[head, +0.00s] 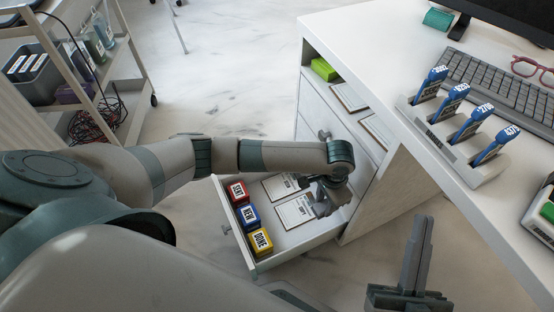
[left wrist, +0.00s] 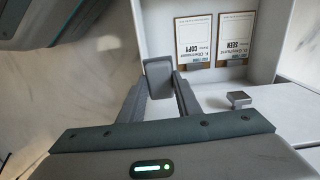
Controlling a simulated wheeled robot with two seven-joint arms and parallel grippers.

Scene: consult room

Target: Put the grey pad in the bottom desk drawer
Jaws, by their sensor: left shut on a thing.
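The bottom desk drawer (head: 292,240) is pulled open below the desk. My left gripper (head: 325,200) is over the drawer's right part, near the desk front. It is shut on the grey pad, seen between the fingertips in the left wrist view (left wrist: 158,78). In the head view the arm and fingers mostly hide the pad. Whether the pad touches the drawer floor I cannot tell. My right gripper (head: 418,250) is at the lower right, away from the drawer; its fingers are together with nothing visible between them.
The drawer holds red (head: 238,193), blue (head: 249,216) and yellow (head: 260,241) labelled blocks along its left side, and printed cards (head: 296,211). A drawer knob (left wrist: 239,99) juts out above. The desktop (head: 370,40) carries a keyboard and a blue-tool rack. A trolley (head: 140,60) stands far left.

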